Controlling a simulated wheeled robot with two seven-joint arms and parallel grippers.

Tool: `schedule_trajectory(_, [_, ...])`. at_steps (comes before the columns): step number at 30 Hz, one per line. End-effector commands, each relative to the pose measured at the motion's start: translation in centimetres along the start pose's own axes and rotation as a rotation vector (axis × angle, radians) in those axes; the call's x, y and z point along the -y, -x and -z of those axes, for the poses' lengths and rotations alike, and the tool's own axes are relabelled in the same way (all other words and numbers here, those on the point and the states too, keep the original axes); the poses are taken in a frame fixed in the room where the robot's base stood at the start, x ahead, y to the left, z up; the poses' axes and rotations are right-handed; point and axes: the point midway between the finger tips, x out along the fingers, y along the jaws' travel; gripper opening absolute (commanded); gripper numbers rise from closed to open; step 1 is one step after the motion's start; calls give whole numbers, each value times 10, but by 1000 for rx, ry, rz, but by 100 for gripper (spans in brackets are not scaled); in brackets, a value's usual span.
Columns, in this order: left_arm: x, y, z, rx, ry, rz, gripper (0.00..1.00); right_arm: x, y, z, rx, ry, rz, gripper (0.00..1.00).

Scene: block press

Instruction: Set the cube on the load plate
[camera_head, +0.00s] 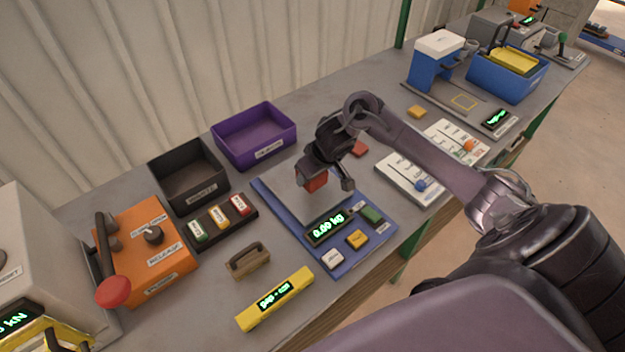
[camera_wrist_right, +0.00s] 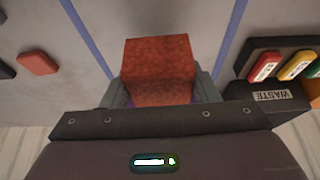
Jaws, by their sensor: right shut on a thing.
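A red, rough-textured cube (camera_head: 314,182) is held in my right gripper (camera_head: 326,182), over the grey load plate (camera_head: 285,192) of the blue scale. The scale display (camera_head: 328,227) reads 0.00 kg. In the right wrist view the cube (camera_wrist_right: 158,70) sits between the two fingers of my right gripper (camera_wrist_right: 160,92), which is shut on it. The plate (camera_wrist_right: 160,20) lies behind the cube there, between two blue edges. The gripper and arm hide part of the plate in the head view. My left gripper is not in view.
A purple bin (camera_head: 254,137) and a black bin (camera_head: 188,174) stand behind and left of the scale. A red block (camera_head: 359,148) lies behind my gripper. A wooden-handled block (camera_head: 248,260) and yellow gauge bar (camera_head: 275,298) lie in front. A slider panel (camera_head: 411,178) stands right.

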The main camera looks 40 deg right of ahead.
Motion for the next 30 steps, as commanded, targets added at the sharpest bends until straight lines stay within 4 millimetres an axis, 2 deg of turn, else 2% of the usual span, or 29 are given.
schedule_trajectory(3, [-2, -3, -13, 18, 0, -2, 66, 1, -19, -9, 3, -1, 1, 19])
schedule_trajectory(6, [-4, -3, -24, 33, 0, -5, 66, 0, -28, -12, 2, -1, 0, 19])
schedule_trajectory(9, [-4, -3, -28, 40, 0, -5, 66, 0, -30, -12, -1, 0, 0, 19])
schedule_trajectory(18, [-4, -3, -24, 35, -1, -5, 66, 0, -32, -13, 0, 1, 1, 19])
schedule_trajectory(19, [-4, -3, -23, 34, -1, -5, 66, 0, -32, -14, 2, 1, 1, 58])
schedule_trajectory(23, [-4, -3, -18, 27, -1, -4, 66, 1, -32, -14, 2, 1, 1, 75])
schedule_trajectory(30, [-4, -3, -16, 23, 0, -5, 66, 0, -32, -14, 2, 1, 1, 76])
